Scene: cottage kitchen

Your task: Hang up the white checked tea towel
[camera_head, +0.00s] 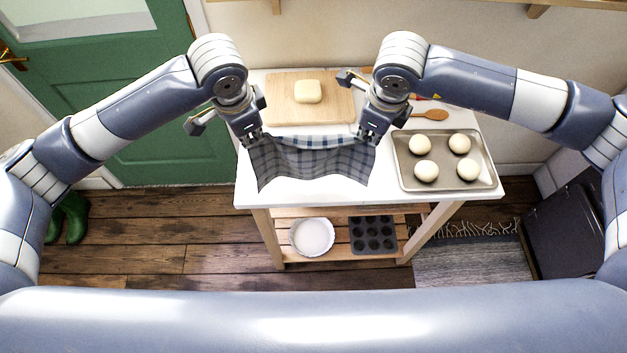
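A checked tea towel (310,164) is spread between my two grippers above the white table (300,192). Its front looks dark grey with a check, and a lighter white and blue checked strip shows along its top edge. My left gripper (254,138) is at the towel's upper left corner and appears shut on it. My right gripper (368,136) is at the upper right corner and appears shut on it too. The towel sags a little between them. The fingertips are small and partly covered by cloth. No hook or rail for the towel is clear in view.
A wooden board (284,112) with a block of dough (308,92) lies behind the towel. A baking tray (402,172) with several dough balls stands at the right. A wooden spoon (430,114) lies behind it. The lower shelf holds a white dish (312,236) and a muffin tin (373,234).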

